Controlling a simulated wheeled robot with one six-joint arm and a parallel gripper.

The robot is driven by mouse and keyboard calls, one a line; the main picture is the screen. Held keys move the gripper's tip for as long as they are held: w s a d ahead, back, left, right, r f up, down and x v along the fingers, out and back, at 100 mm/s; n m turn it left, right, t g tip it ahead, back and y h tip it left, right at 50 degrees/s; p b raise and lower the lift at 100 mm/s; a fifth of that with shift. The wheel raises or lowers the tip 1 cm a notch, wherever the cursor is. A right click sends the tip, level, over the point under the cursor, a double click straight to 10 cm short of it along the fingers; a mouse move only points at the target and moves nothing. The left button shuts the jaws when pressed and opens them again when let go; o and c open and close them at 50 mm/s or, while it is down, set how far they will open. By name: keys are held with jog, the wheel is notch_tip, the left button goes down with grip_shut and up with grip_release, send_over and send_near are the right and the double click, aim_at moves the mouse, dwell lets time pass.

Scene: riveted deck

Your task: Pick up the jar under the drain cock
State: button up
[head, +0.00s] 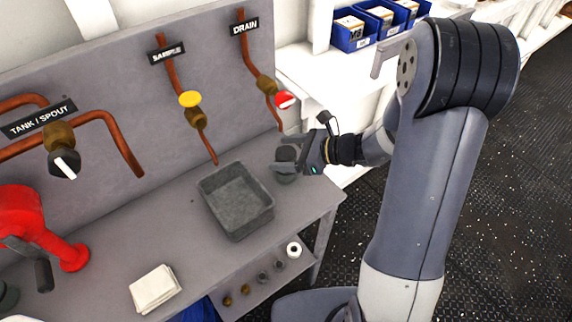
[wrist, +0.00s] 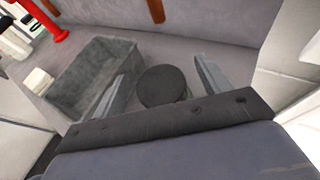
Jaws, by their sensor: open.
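The jar (head: 285,176) is a small dark round vessel on the grey bench, below the copper pipe labelled DRAIN. My gripper (head: 284,160) is at the jar and partly covers it in the head view. In the wrist view the jar's dark round top (wrist: 162,86) lies between the two open fingers (wrist: 165,82), with a gap on each side. Neither finger appears to touch it. The drain cock (head: 283,99) has a red and white handle and sits on the pipe above and behind my gripper.
A grey rectangular tray (head: 236,202) stands just left of the jar; the left finger is close to it in the wrist view. The sample cock (head: 190,99) has a yellow handle. A folded white cloth (head: 155,288) and a red device (head: 40,230) are further left.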

jog(key=shift+a+f, duration=0.1)
jog(key=shift+a, duration=0.05)
jog(key=c, duration=1.3)
jog(key=shift+c, duration=0.6)
jog(key=shift+r, duration=0.2)
